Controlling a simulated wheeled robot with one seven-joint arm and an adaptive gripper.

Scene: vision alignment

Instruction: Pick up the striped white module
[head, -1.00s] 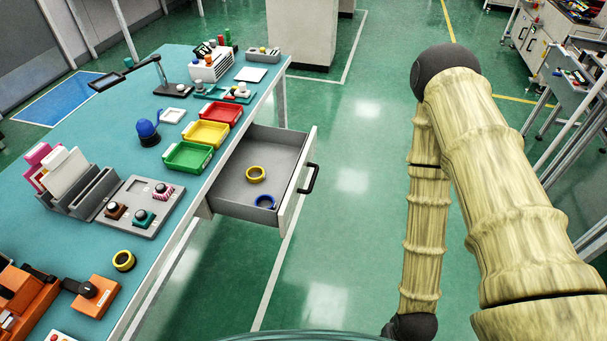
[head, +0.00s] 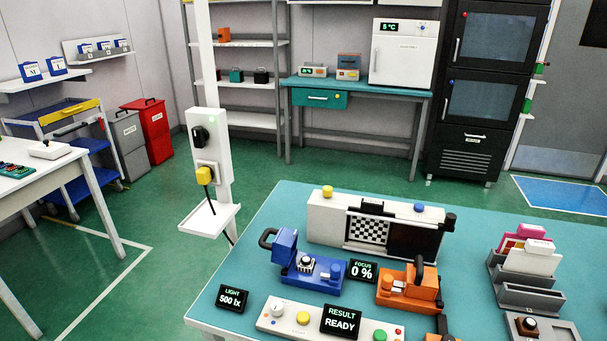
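A small module with a dark round knob (head: 305,263) sits in the blue fixture (head: 318,284) on the teal table. Its body looks pale with dark marks, but it is too small to tell whether these are stripes. A brown module with a dark knob (head: 524,326) sits on the grey tray (head: 563,331) at the lower right, which the picture's edge cuts off. My gripper is not in view.
On the table (head: 285,212) stand an orange fixture (head: 408,291), a white unit with a checkerboard (head: 368,229), a button panel (head: 276,317), a "READY" display (head: 341,321) and a grey card rack (head: 526,294). A white post (head: 208,150) stands left of the table. Green floor lies beyond.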

